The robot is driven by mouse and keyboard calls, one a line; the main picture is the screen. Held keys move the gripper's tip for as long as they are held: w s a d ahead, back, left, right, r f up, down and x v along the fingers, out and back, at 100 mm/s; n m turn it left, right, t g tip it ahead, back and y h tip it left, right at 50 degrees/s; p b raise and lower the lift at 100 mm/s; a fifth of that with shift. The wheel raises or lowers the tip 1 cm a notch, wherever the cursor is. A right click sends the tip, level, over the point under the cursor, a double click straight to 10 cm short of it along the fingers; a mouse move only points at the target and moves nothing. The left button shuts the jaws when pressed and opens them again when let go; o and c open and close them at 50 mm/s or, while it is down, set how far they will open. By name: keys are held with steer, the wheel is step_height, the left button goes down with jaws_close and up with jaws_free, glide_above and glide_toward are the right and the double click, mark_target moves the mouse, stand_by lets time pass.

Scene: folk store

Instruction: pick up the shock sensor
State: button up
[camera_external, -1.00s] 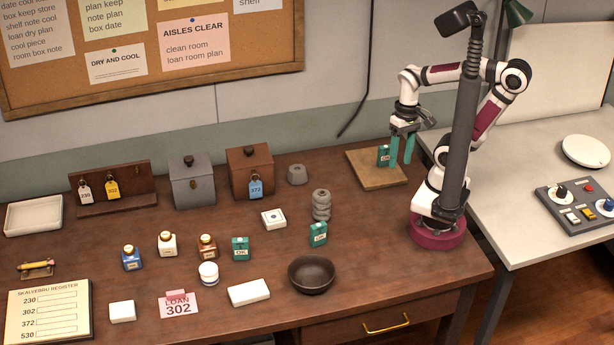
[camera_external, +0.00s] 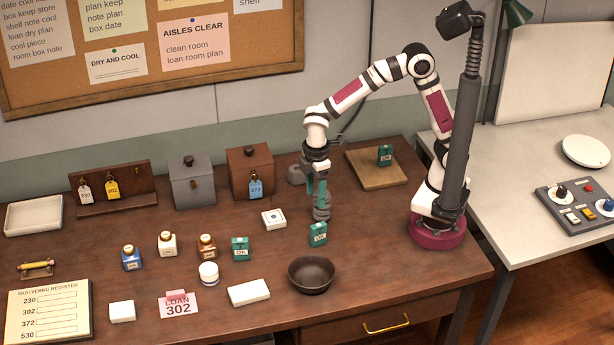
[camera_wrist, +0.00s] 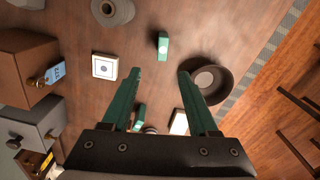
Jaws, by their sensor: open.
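Three similar small teal boxes with pale labels are the likeliest shock sensors; I cannot tell which one is meant. One teal box (camera_external: 385,156) stands on the wooden board. Another teal box (camera_external: 318,233) stands behind the dark bowl and shows ahead of my fingertips in the wrist view (camera_wrist: 163,46). A third teal box (camera_external: 240,248), marked OK, stands farther left, partly hidden by a finger in the wrist view (camera_wrist: 139,117).
A dark bowl (camera_external: 311,276), a white square box (camera_external: 273,219) and several small bottles stand around. Brown (camera_external: 250,170) and grey (camera_external: 193,183) lidded boxes stand behind. The wooden board (camera_external: 362,174) lies at the back right. The desk's right front is clear.

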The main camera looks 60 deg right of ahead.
mark_target(318, 235)
steer(key=f, duration=1.5)
steer(key=shift+s+d+f, duration=0.2)
steer(key=shift+s+f, duration=0.1)
steer(key=shift+s, duration=0.1)
jaws_close()
